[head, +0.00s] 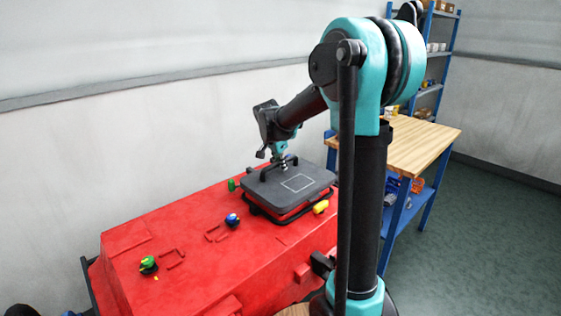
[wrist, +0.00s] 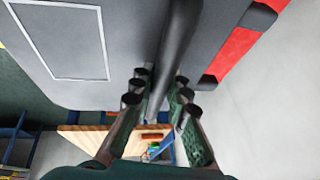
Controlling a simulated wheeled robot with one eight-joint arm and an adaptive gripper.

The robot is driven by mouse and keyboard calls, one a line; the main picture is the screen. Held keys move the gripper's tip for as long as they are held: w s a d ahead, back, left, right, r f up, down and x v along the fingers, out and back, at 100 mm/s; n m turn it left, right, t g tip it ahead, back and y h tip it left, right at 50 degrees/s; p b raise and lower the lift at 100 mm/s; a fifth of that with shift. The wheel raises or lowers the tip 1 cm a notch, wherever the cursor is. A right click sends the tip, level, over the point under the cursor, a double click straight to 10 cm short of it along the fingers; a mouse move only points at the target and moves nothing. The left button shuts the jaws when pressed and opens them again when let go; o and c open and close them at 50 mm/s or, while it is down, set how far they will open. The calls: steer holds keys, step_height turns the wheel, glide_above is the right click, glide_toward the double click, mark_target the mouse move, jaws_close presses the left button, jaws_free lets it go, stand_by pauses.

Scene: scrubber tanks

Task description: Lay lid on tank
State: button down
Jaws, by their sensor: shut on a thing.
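The grey lid (head: 312,193) is a flat slab with a pale outlined rectangle and a dark bar handle. It is level over the black-rimmed raised opening on top of the red tank (head: 160,235). A red strip shows between the lid's near edge and the black rim (head: 262,214); I cannot tell whether the lid touches the opening. My gripper (head: 283,163) points down and is shut on the lid's handle. In the wrist view, the fingers (wrist: 160,92) lie on both sides of the handle (wrist: 175,45), above the lid (wrist: 110,20). The opening's inside is hidden.
A yellow fitting (head: 321,207) sits close to the lid's near right corner. A blue knob (head: 232,219) and a green knob (head: 148,264) stand on the tank top. A wooden workbench (head: 425,146) is behind my arm, with shelves (head: 440,60) beyond. Floor at right is clear.

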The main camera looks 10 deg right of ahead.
mark_target(281, 172)
steer(key=shift+f, duration=0.25)
stand_by(0.4)
steer(key=shift+f, duration=0.45)
steer(key=shift+f, duration=0.1)
steer(key=shift+f, duration=0.55)
steer(key=shift+f, duration=0.2)
steer(key=shift+f, duration=0.25)
steer(key=shift+f, duration=0.1)
stand_by(0.7)
stand_by(0.6)
